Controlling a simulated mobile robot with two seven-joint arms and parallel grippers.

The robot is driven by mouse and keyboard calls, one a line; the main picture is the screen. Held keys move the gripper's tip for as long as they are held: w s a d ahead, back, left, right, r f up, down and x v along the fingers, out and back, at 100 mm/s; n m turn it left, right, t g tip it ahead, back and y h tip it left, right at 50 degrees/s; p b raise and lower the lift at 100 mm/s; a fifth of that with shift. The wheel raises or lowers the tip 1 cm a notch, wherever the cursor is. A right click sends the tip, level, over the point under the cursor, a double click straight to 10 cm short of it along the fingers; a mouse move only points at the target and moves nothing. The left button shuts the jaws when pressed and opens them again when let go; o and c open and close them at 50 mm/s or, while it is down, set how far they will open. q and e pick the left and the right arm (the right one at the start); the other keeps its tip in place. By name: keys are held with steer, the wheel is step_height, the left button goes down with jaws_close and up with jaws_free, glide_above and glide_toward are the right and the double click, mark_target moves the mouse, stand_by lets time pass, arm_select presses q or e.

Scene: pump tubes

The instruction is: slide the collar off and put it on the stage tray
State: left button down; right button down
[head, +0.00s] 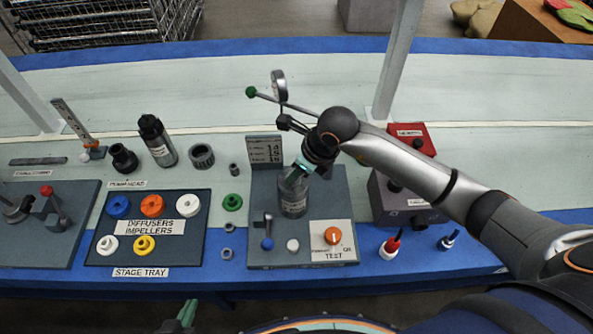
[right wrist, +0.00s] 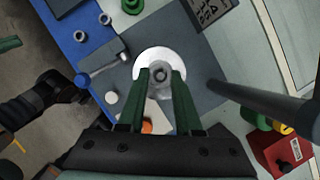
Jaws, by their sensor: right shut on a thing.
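A clear, greyish cylinder (head: 293,204) stands upright on the dark test stand (head: 335,200). My right gripper (head: 298,172) comes down over its top. In the right wrist view its green fingers (right wrist: 160,78) are shut on a small grey round piece with a dark centre, above a white disc (right wrist: 152,54). I cannot tell whether this piece is the collar. The stage tray (head: 190,248) is a dark panel to the left, holding blue, orange, yellow and white rings. My left gripper (head: 187,314) shows only as green fingertips at the bottom edge, away from the table items.
A green ring piece (head: 232,202) and small grey rings (head: 227,253) lie between tray and stand. The back of the table is mostly clear.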

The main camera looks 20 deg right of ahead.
steer(key=shift+r+p, duration=0.45)
steer(key=shift+r, duration=0.25)
stand_by(0.6)
steer(key=shift+r+p, duration=1.6)
steer(key=shift+r, duration=0.6)
